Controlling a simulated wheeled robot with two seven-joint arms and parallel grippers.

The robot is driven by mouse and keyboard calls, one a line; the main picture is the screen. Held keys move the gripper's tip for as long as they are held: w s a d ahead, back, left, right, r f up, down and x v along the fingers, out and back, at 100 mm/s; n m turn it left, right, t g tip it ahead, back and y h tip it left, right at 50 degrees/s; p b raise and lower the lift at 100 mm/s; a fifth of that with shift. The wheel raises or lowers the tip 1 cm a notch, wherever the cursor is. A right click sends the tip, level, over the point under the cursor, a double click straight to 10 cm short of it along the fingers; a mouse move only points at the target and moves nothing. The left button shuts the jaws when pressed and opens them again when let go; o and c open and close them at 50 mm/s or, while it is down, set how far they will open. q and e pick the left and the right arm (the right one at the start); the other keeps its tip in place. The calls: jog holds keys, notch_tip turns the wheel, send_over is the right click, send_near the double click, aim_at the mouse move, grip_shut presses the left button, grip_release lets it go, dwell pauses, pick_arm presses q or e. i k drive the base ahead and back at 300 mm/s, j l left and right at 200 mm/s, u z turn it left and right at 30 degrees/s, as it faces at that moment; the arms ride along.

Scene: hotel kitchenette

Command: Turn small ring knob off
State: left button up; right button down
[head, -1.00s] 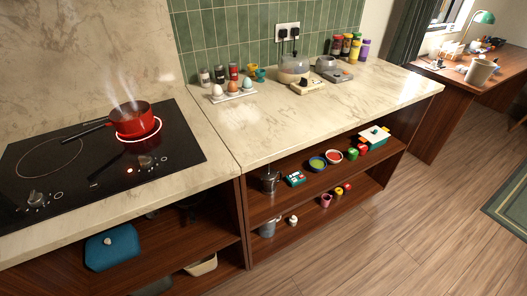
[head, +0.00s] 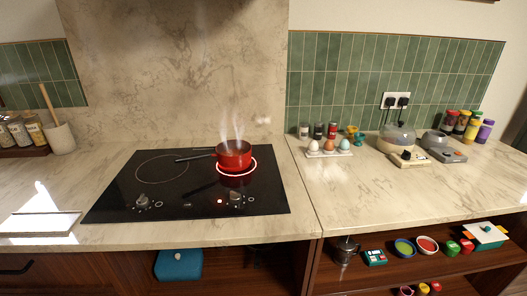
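The black cooktop (head: 200,186) is set in the marble counter. A red saucepan (head: 234,155) with steam rising stands on its right ring, which glows red-white around the pan's base. The pan's dark handle points left. The left ring (head: 163,168) is larger, thin and unlit. Two knobs sit at the cooktop's front: a right knob (head: 236,198) on the small ring's side, and a left knob (head: 142,202). A small red light (head: 220,201) shines just left of the right knob. The knobs' exact angles are too small to read.
An egg tray (head: 329,153) and an egg cooker (head: 398,139) stand on the right counter. A utensil crock (head: 60,137) and jars (head: 20,133) stand at the back left. The counter before the cooktop is clear.

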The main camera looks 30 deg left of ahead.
aim_at(236, 198)
jog(key=u, duration=1.4)
jog(key=l+z, duration=0.1)
